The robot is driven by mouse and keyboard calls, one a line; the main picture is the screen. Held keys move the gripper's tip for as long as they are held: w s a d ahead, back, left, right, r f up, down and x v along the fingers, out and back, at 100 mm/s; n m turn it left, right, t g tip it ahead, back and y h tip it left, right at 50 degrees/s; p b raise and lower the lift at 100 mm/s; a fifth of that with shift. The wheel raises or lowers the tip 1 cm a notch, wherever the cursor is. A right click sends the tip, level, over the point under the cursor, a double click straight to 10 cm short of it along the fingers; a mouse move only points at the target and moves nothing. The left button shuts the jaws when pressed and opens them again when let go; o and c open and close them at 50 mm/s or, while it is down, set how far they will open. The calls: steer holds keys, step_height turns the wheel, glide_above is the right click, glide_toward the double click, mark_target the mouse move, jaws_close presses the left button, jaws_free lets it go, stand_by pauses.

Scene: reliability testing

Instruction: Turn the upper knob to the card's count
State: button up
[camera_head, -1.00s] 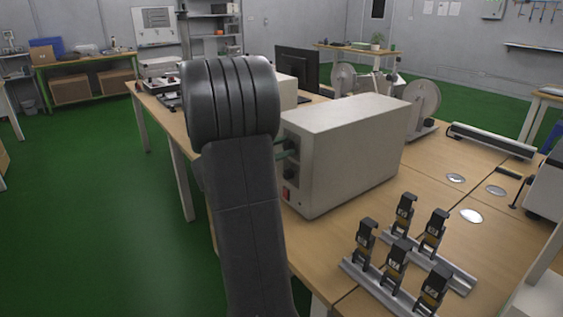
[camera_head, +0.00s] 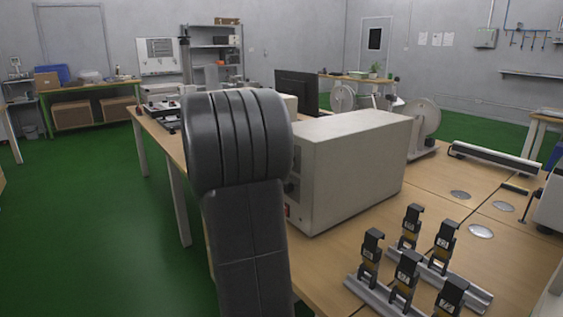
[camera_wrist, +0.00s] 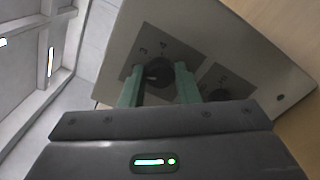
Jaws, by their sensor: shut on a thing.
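A beige box-shaped instrument (camera_head: 350,165) stands on the wooden bench, with its knob panel facing my arm. In the wrist view its front panel (camera_wrist: 215,45) is tilted, with the bench at the right. My gripper (camera_wrist: 158,77) has green fingers on both sides of the dark upper knob (camera_wrist: 157,72), shut on it. A light mark shows on that knob. The lower knob (camera_wrist: 221,95) is partly hidden behind my gripper. In the head view my arm hides the gripper and most of the panel. I cannot make out the count card in either view.
A red switch (camera_head: 287,210) sits low on the instrument's front. Several black clamp-like units on metal rails (camera_head: 478,292) stand at the bench's front right. A monitor (camera_head: 297,92) and a reel (camera_head: 424,120) stand behind. The green floor at left is clear.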

steer(key=shift+f, duration=0.1)
steer(key=o, duration=1)
steer(key=shift+c, duration=0.2)
steer(key=shift+a, duration=0.15)
steer(key=p+v, duration=0.1)
steer(key=v, duration=1.2)
steer(key=shift+s+a, duration=0.2)
steer(key=shift+s, duration=0.05)
steer(key=x, duration=1.4)
steer(key=shift+b, duration=0.45)
steer(key=shift+s+a, duration=0.1)
steer(key=shift+a, duration=0.05)
